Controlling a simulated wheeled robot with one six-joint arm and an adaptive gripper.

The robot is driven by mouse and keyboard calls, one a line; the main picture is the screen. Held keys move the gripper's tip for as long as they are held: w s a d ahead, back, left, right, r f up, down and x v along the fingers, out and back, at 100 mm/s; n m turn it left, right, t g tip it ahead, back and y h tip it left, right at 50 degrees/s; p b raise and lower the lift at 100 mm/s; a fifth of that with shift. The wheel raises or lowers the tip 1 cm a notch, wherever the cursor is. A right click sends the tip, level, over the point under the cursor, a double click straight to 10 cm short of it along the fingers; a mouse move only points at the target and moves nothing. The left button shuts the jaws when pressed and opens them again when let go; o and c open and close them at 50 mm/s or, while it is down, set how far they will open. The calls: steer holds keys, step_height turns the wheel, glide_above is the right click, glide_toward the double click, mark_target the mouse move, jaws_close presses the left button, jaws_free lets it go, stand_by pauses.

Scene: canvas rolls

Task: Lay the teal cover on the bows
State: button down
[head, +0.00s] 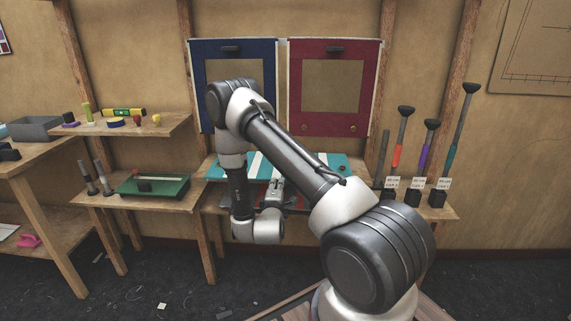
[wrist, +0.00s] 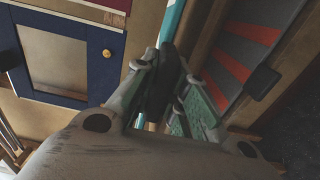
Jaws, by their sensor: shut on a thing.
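The teal cover (head: 328,161), with pale stripes, lies roughly flat at the upper shelf below the hanging panels, partly behind my arm. Its teal edge shows at the top of the wrist view (wrist: 171,20). My gripper (head: 271,196) is at its front edge. In the wrist view my gripper (wrist: 162,88) is shut on a dark bar-like piece, which looks like the teal cover's handle. The join between the two is hard to see. I cannot make out the bows.
A grey cover with red-orange stripes (wrist: 242,50) lies just below the teal one. Navy (head: 236,56) and dark red (head: 335,48) panels hang behind. Upright tools in black holders (head: 413,197) stand at the right. A green tray (head: 153,187) sits on the left shelf.

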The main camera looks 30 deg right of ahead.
steer(key=v, duration=0.9)
